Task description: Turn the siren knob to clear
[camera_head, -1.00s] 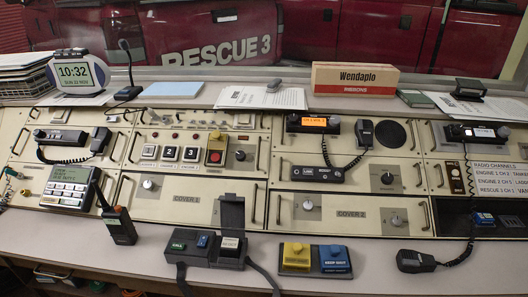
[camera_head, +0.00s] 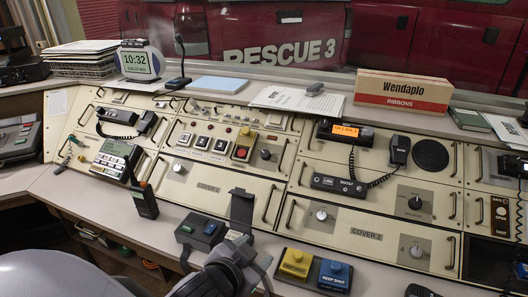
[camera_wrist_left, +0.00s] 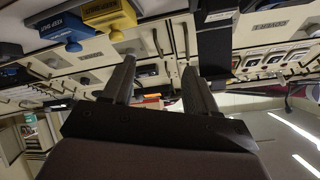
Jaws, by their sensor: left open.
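Several small knobs sit on the cream console, and I cannot read which is the siren knob. A black knob (camera_head: 265,154) is beside the red button. A silver knob (camera_head: 179,168) is on the left cover panel, another (camera_head: 321,215) on the middle panel, and a third (camera_head: 416,251) lower right. My left gripper (camera_head: 238,247) is low in front of the console, apart from these knobs. In the left wrist view its two fingers (camera_wrist_left: 158,72) are spread with nothing between them. My right gripper is out of view.
A handheld radio (camera_head: 144,202) stands upright at the left.

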